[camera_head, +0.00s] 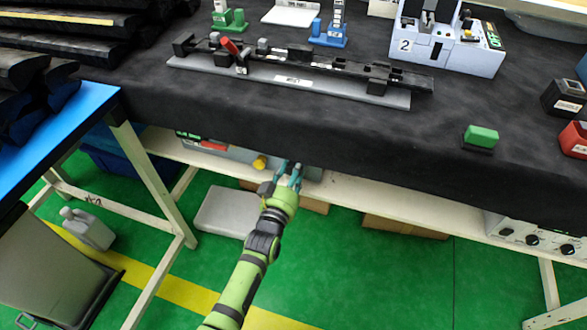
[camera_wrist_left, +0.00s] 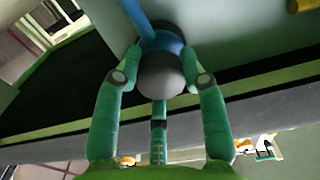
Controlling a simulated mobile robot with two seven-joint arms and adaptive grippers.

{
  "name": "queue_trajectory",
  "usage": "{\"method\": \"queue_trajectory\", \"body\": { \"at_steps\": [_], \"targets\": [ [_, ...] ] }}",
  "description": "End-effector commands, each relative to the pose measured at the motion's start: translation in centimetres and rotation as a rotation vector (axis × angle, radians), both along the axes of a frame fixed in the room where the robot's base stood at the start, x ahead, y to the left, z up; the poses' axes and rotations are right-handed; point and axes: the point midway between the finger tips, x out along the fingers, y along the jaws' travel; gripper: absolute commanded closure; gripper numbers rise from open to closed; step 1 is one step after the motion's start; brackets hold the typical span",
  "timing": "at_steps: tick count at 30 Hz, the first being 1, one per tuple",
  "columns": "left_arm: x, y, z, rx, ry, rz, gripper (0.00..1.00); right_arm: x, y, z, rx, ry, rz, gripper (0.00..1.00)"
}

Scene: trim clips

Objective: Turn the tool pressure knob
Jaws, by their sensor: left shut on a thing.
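My left gripper (camera_head: 289,170) reaches in at the shelf under the black-covered bench. In the head view the fingers and the bench edge hide most of the knob. My right gripper is not in view.
A yellow knob (camera_head: 259,162) sits just left of my gripper. The black bench edge (camera_head: 330,150) overhangs the white shelf (camera_head: 375,193). A box with black dials (camera_head: 532,240) is at the right. A grey lidded box (camera_head: 226,211) lies below on the green floor.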

Motion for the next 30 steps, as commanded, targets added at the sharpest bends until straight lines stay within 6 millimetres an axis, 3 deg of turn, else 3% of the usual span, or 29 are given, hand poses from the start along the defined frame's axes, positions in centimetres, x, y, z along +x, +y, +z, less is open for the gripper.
{"method": "queue_trajectory", "body": {
  "at_steps": [1, 17, 18, 19, 30],
  "targets": [
    [-0.37, -0.14, -0.95, 0.016, 0.019, -0.004, 0.91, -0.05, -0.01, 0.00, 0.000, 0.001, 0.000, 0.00],
    [-0.36, -0.05, -1.03, 0.037, 0.012, -0.003, 0.91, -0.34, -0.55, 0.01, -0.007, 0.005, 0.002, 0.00],
    [-0.35, -0.04, -1.04, 0.037, 0.012, -0.003, 0.46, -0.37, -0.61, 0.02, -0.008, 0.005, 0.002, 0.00],
    [-0.36, -0.04, -1.05, 0.038, 0.013, -0.003, 0.35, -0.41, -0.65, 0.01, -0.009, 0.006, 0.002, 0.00],
    [-0.28, 0.09, -0.49, 0.034, 0.001, 0.000, 0.35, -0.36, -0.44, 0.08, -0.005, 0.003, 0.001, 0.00]
  ]
}}
